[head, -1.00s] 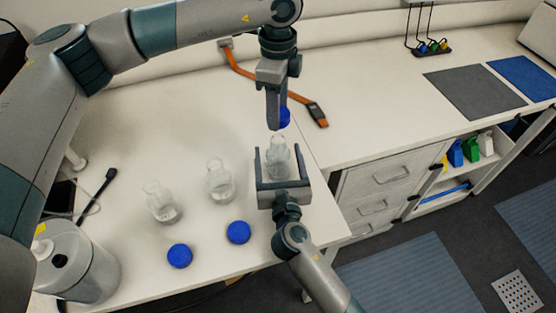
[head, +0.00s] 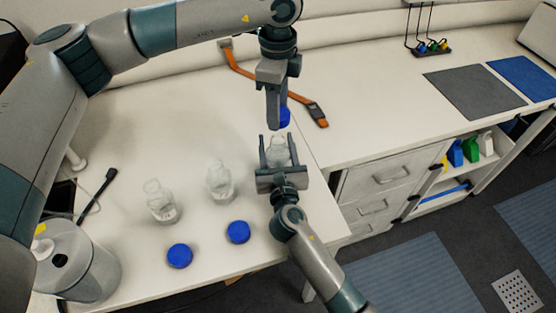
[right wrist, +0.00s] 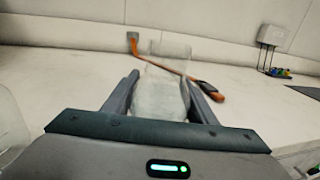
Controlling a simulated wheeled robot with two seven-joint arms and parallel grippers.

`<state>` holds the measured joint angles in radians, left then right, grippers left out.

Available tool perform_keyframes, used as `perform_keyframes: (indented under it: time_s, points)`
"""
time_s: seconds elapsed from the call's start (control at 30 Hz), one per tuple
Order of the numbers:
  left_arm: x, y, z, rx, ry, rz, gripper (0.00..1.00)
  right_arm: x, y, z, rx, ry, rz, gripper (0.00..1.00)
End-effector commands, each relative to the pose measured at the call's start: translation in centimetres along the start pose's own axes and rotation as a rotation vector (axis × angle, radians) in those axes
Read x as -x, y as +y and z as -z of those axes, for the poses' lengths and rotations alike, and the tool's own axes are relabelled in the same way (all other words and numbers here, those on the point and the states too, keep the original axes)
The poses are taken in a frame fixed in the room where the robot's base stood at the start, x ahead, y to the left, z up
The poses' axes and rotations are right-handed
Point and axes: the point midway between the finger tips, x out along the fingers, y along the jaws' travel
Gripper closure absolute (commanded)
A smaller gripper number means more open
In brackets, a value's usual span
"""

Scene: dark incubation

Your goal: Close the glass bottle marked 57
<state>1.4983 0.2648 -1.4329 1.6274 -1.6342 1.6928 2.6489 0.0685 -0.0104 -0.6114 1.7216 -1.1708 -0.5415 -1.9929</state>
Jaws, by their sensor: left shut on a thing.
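A clear glass bottle (head: 279,152) stands open near the table's right edge, between the fingers of my right gripper (head: 279,150). In the right wrist view the bottle (right wrist: 162,88) stands upright between the two fingers (right wrist: 163,92); I cannot tell whether both touch it. My left gripper (head: 277,122) points down just above and behind the bottle, shut on a blue cap (head: 285,117) that its finger partly hides. Two more open glass bottles (head: 219,182) (head: 161,202) stand to the left. No number is readable on any bottle.
Two blue caps (head: 238,232) (head: 180,256) lie near the table's front edge. An orange strap-like tool (head: 316,113) lies behind the grippers. A grey canister (head: 85,268) stands at the front left, with a black cable end (head: 110,174) behind it. The table's left middle is clear.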

Motion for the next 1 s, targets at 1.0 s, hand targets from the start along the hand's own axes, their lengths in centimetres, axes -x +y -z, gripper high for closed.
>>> perform_keyframes:
  time_s: [1.0]
  points:
    - [-5.0,0.0,0.0,0.0,0.0,0.0,0.8,0.0,0.0,0.1,0.001,0.001,0.0,0.88]
